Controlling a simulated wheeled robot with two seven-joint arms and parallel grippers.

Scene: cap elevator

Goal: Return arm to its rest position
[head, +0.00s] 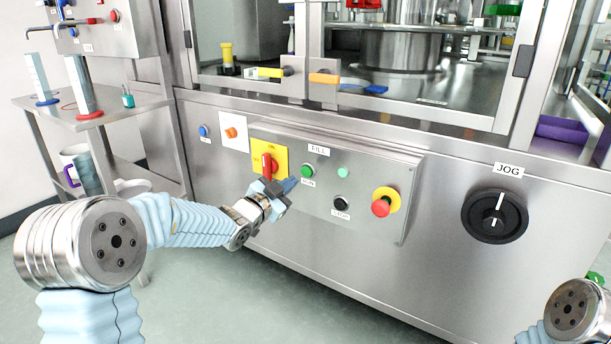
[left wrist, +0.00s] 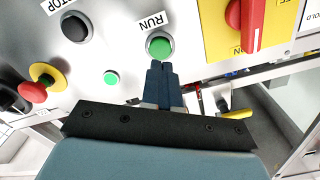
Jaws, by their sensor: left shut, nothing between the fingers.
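My left arm reaches from the left across the head view to the machine's front panel. My left gripper (head: 290,185) is shut and empty, with its dark blue fingers together. Its tips are close to the green RUN button (head: 308,170), just below and left of it in the head view. In the left wrist view the shut fingertips (left wrist: 158,66) are right beside the green RUN button (left wrist: 159,46); I cannot tell whether they touch it. Of my right arm only a link shows at the bottom right of the head view; its gripper is not visible.
A red rotary switch on a yellow plate (head: 282,146) is just behind the left gripper. A black STOP button (head: 341,201), a red emergency stop (head: 381,208) and a black JOG knob (head: 483,222) are to the right. A metal side table (head: 140,102) stands left. Floor in front is clear.

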